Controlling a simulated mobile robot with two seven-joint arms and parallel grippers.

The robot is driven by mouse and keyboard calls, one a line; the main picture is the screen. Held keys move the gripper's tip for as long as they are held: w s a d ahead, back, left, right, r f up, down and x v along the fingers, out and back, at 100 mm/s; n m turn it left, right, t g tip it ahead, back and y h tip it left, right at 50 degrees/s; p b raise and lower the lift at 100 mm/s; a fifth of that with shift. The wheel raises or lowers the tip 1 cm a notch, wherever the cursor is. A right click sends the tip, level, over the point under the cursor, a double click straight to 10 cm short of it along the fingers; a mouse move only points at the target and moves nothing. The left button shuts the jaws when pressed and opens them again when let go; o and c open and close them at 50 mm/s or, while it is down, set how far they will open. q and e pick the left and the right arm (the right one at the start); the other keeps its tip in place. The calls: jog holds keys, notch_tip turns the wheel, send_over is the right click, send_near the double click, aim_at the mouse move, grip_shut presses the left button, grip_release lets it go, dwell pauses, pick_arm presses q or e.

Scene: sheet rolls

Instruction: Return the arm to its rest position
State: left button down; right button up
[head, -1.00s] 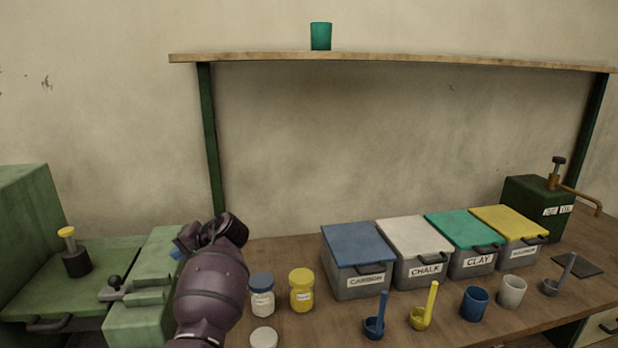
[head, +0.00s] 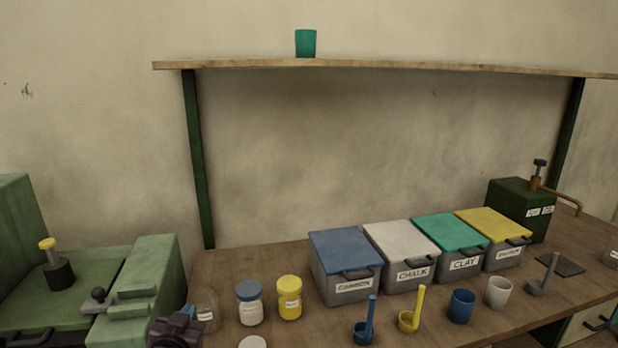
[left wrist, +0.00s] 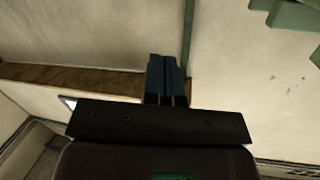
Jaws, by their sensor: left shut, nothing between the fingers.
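The left gripper's two blue fingers (left wrist: 163,80) lie side by side, shut and empty, in the left wrist view. They point at the pale wall and a green post, and touch nothing that I can see. My right gripper is in neither view.
The wooden bench (head: 270,262) holds jars with blue (head: 249,302) and yellow (head: 289,297) lids, lidded bins (head: 345,265), scoops and cups. A green machine (head: 140,280) stands left. A green cup (head: 306,43) is on the shelf (head: 400,67).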

pick_arm(q)
jog(key=s+f+g, duration=0.1)
jog(key=s+f, duration=0.5)
jog(key=s, duration=0.3)
jog(key=s+a+f+g, duration=0.1)
jog(key=s+f+g, duration=0.1)
jog(key=s+f, duration=0.4)
jog(key=s+a+f+n+g, duration=0.1)
jog(key=s+f, duration=0.5)
jog(key=s, duration=0.7)
jog(key=shift+g, duration=0.3)
